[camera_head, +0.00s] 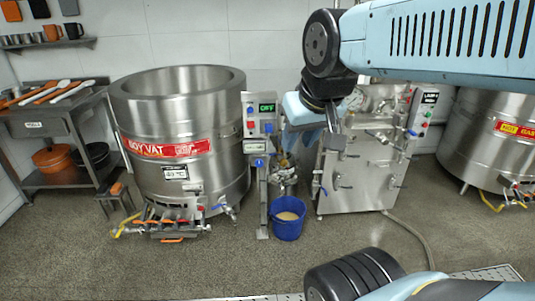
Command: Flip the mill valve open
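The mill appears to be the small metal unit (283,172) between the soy vat and a steel cabinet machine, above a blue bucket (289,220). Small blue parts show around it, but I cannot tell which one is the mill valve or how it is set. My arm reaches in from the upper right and hangs in front of the steel machine. My gripper (335,143) is a dark shape at its lower end, up and to the right of the mill. It seems apart from the mill. Its fingers are too small to read.
A control box (261,115) on a post stands left of the mill. The large soy vat (180,140) is further left, with pipes at its foot. The steel machine (358,178) stands close on the right. The floor (250,265) in front is mostly clear.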

